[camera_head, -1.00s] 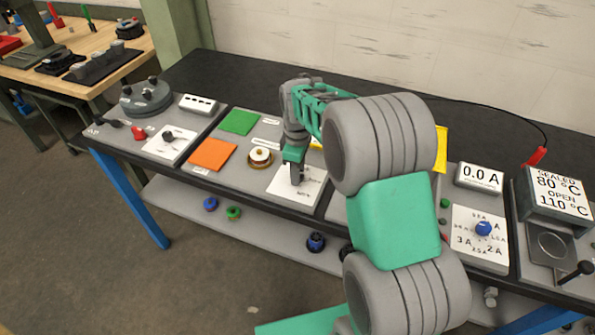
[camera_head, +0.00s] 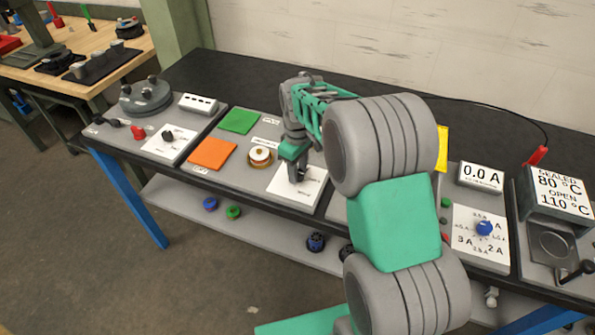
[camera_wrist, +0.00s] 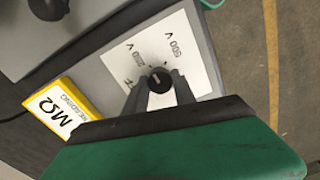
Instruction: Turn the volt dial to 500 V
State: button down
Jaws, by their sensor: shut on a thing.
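The volt dial (camera_wrist: 159,79) is a small dark knob with a pale mark, on a white plate (camera_wrist: 186,28) that also shows in the head view (camera_head: 312,190). "500 V" and "250 V" are printed beyond the knob in the wrist view; another label is partly hidden by a finger. My gripper (camera_wrist: 160,88) is shut on the dial, with a dark finger on each side of it. In the head view my gripper (camera_head: 298,175) points down at the plate and hides the dial. I cannot tell exactly which label the mark points to.
A yellow-edged "MΩ" reading display (camera_wrist: 62,112) stands beside the plate. Green (camera_head: 239,121) and orange (camera_head: 212,153) squares and a brass-and-white round part (camera_head: 260,156) lie left of my gripper. A blue knob (camera_head: 484,228) on an ampere plate is at the right.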

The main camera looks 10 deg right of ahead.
jog(key=m, duration=0.5)
jog(key=shift+m+b, duration=0.4)
jog(key=shift+m, duration=2.1)
jog(key=shift+r, duration=0.1)
jog(key=c, duration=1)
grip_release()
jog(key=shift+c, duration=0.2)
notch_tip(320, 180, up, 7)
jog(key=shift+r+b, duration=0.1)
jog(key=shift+b, duration=0.35)
jog(key=shift+r, duration=0.25)
jog(key=shift+c, duration=0.4)
